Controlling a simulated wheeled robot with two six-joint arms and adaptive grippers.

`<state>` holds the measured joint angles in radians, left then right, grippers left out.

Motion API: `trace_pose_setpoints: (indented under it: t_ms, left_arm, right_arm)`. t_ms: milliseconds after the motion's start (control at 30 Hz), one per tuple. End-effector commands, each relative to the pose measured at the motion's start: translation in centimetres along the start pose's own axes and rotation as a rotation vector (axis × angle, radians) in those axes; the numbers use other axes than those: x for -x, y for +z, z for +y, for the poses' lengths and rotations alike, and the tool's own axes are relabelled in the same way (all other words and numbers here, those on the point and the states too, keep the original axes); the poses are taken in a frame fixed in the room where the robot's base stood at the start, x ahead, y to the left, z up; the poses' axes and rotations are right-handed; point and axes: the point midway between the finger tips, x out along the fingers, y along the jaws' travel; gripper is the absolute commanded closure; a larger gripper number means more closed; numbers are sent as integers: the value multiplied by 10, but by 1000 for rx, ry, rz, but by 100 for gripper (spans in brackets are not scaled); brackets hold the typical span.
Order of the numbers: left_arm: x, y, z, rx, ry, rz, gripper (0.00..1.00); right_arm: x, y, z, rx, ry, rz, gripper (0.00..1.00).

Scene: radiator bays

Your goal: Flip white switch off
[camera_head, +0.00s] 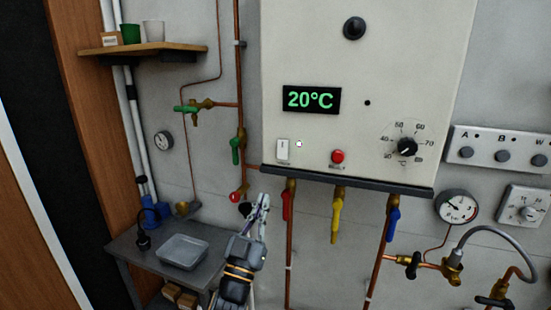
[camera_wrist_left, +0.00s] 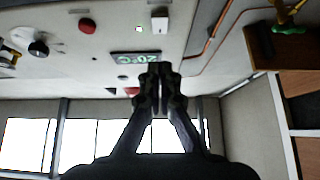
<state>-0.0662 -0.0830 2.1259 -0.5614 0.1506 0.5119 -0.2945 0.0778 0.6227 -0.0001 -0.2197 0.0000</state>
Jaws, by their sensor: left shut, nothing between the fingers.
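The white switch (camera_head: 282,150) is a small upright rocker at the lower left of the cream boiler panel (camera_head: 310,45), under the green 20°C display (camera_head: 311,99). A small bright indicator (camera_head: 298,144) sits to its right. In the left wrist view, which looks upside down, the switch (camera_wrist_left: 160,21) is at the top centre, beyond the fingers. My left gripper (camera_head: 263,198) is shut and empty, below the switch and the boiler's bottom edge. Its fingertips (camera_wrist_left: 160,70) show dark in the wrist view, apart from the switch. My right gripper is in neither view.
A red button (camera_head: 338,157) and a temperature dial (camera_head: 407,147) lie right of the switch. Red (camera_head: 287,205), yellow (camera_head: 336,220) and blue (camera_head: 393,222) valve handles hang below the boiler. A bench (camera_head: 125,250) with a tray (camera_head: 184,252) stands lower left.

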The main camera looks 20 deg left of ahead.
Motion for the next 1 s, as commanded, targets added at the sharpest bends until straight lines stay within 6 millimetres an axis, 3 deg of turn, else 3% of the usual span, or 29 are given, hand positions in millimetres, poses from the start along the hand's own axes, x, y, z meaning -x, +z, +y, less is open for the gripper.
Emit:
trace_pose_setpoints:
  t_ms: [333,467,933,1000]
  left_arm:
    - [-2,-5,0,0,0,10,100]
    - [-11,-6,0,0,1,11,100]
    - [-106,-8,0,-1,1,11,100]
    - [-109,9,0,0,1,9,100]
  right_arm:
    - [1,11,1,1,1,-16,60]
    - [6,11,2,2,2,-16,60]
    - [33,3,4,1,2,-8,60]
    - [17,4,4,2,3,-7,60]
